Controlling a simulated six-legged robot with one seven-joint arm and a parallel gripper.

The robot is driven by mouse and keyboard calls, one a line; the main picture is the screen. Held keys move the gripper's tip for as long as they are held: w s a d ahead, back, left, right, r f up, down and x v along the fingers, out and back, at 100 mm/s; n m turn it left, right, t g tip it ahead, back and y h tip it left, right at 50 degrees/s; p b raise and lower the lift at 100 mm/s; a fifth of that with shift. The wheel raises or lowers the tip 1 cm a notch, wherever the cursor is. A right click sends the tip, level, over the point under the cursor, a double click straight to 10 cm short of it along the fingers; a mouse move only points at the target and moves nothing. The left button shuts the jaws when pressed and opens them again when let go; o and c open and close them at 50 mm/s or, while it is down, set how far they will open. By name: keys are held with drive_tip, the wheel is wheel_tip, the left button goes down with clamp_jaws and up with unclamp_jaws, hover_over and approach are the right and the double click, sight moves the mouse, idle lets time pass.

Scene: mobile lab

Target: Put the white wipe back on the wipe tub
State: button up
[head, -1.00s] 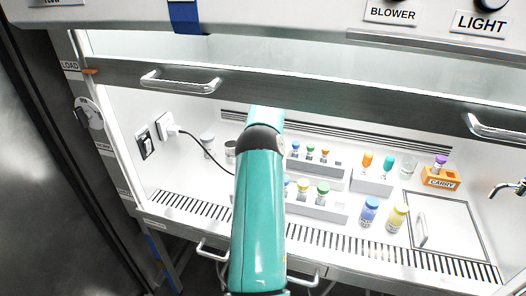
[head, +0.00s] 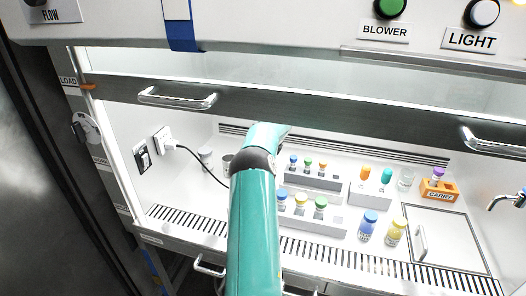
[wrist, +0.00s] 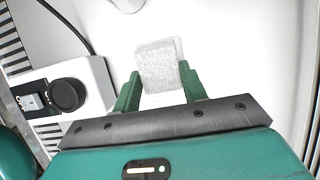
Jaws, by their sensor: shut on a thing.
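My gripper (wrist: 160,82) shows in the wrist view with its two green fingers closed on the sides of the white wipe (wrist: 158,66). The wipe is a pale grey-white, roughly square, textured piece held above the white cabinet floor. In the head view my arm reaches into the cabinet and hides the gripper and the wipe. I cannot identify the wipe tub for certain. A small pale object (wrist: 128,4) is cut off at the top of the wrist view.
A white device with a black round top (wrist: 66,95) is left of the gripper. A black cable (head: 200,165) runs from the wall plug. Vial racks (head: 310,215) stand right of my arm, with an orange CARRY block (head: 439,196) farther right. The sash (head: 330,115) spans overhead.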

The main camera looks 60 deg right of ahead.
drive_tip(key=shift+f, duration=0.25)
drive_tip(key=shift+f, duration=0.1)
drive_tip(key=o, duration=1.3)
drive_tip(key=shift+c, duration=0.2)
drive_tip(key=v, duration=1.3)
drive_tip(key=shift+r, duration=0.3)
drive_tip(key=shift+s, duration=0.15)
